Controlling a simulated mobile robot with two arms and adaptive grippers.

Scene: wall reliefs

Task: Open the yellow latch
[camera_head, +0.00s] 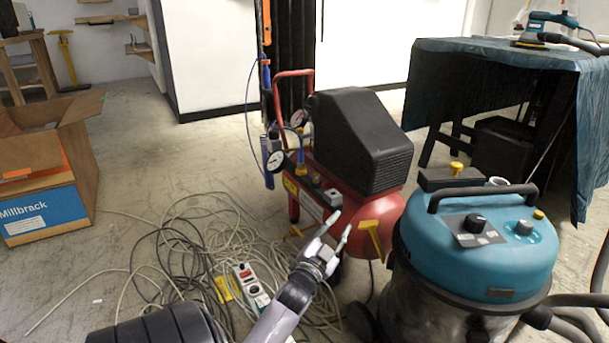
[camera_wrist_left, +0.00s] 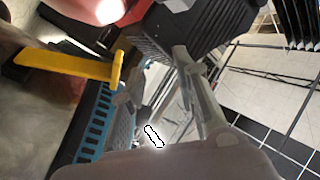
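A yellow latch (camera_head: 372,238), T-shaped, shows in the head view between the red compressor and the left side of the blue-topped vacuum cleaner (camera_head: 482,240). In the left wrist view the yellow latch (camera_wrist_left: 68,65) is a bar with an upright end plate, to the left of my fingers. My left gripper (camera_head: 339,228) is open and empty, just left of the latch in the head view. In the left wrist view its two fingers (camera_wrist_left: 158,65) are apart, with nothing between them; I see no contact with the latch. My right gripper is not in view.
The red compressor (camera_head: 356,190) with a black cover stands behind my left gripper. Tangled cables (camera_head: 185,245) and a power strip (camera_head: 250,285) lie on the floor to the left. A cardboard box (camera_head: 45,180) is at far left, a cloth-covered table (camera_head: 500,62) at back right.

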